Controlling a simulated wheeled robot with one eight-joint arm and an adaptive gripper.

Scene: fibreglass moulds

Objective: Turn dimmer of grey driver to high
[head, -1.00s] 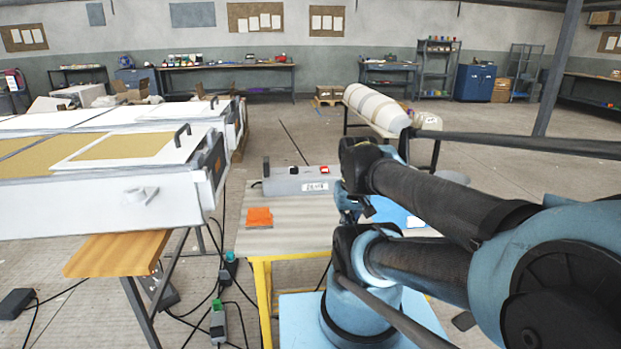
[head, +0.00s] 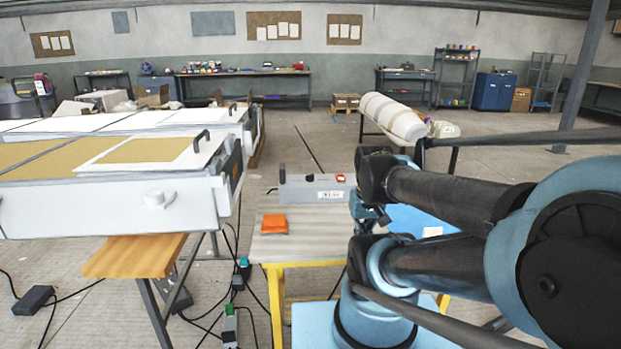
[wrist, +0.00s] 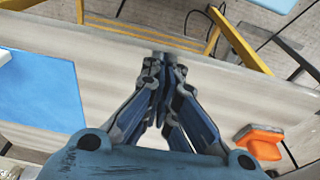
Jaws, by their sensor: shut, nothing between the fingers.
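The grey driver (head: 300,191) is a long grey box with a pale label, lying at the back of the small table in the head view. A small black knob (head: 309,178), which looks like the dimmer, and a red switch (head: 340,178) sit on its top. The knob's setting is too small to read. In the wrist view my gripper (wrist: 164,62) is shut and empty above the wooden tabletop (wrist: 105,65). In the head view it is right of the driver, largely hidden by my arm. I cannot clearly make out the driver in the wrist view.
A blue sheet (head: 415,220) lies to the right. A white mould bench (head: 110,205) stands at left, with cables on the floor. A white roll (head: 393,115) lies behind.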

